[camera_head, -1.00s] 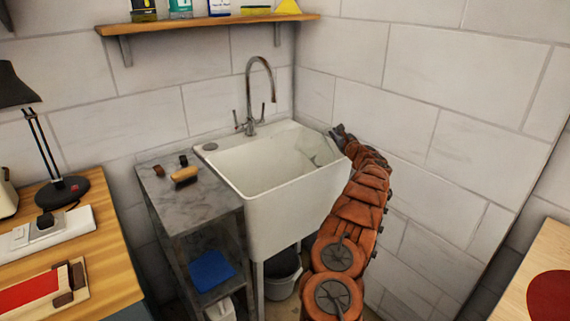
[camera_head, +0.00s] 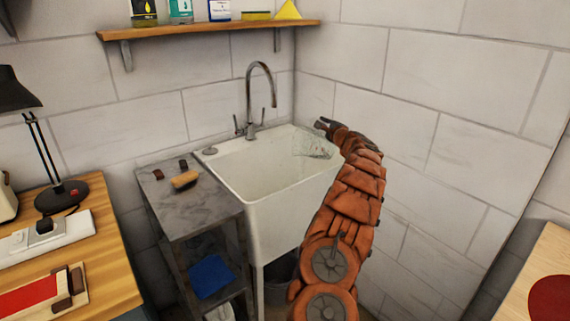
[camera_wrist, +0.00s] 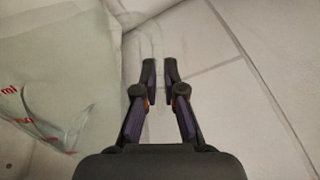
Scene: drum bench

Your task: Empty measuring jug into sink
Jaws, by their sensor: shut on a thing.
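The measuring jug (camera_head: 311,146) is clear with red print and hangs at the right side of the white sink (camera_head: 272,225), over its basin. It looks tilted, but its clear walls make the exact angle and any contents hard to tell. In the wrist view the jug (camera_wrist: 45,95) lies to the left of my fingers, with red lettering on its side. My gripper (camera_wrist: 159,72) is shut on the jug with a narrow gap between the fingertips; the gripped part is hard to make out. In the head view my gripper (camera_head: 324,125) is above the sink's right edge.
A curved tap (camera_head: 262,85) rises at the sink's back. A brush (camera_head: 185,180) lies on the grey stand (camera_head: 180,211) to the left. A wall (camera_head: 400,140) is close on the right. A shelf with bottles (camera_head: 215,28) hangs above.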

